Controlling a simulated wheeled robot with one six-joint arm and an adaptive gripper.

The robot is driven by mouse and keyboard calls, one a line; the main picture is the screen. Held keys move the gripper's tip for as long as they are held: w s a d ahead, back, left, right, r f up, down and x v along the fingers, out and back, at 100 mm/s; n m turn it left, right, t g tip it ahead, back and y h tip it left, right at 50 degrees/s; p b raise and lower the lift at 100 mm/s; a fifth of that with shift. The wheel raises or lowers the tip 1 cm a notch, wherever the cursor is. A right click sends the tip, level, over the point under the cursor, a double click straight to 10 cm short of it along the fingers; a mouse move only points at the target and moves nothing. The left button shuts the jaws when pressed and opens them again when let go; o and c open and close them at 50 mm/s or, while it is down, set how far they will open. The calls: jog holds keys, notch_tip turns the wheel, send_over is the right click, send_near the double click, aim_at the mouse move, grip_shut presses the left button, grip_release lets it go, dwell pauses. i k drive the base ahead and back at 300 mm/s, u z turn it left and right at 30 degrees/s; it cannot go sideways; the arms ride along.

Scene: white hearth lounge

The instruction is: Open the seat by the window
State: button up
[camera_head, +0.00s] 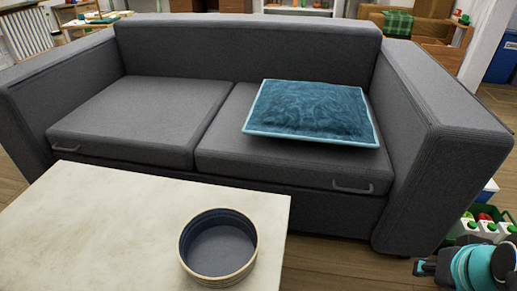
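A dark grey sofa has two seats side by side. The left seat (140,115) lies flat and bare, with a thin handle (66,148) at its front left edge. The right seat (225,140) also lies flat, with a handle (352,187) at its front right edge. A blue cushion (310,110) with a light blue border lies on the right seat. Both seats look closed. No window shows, so I cannot tell which seat is nearer to one. My gripper does not show clearly; a teal and black part at the bottom right looks like my arm.
A pale table (110,220) stands close in front of the sofa, bearing a round dark bowl (220,250). A green crate of bottles (485,225) stands on the floor right of the sofa. A white radiator (25,35) is at the back left. Some wooden floor is clear right of the table.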

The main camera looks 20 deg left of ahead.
aim_at(152, 121)
jog(key=u, duration=2.2)
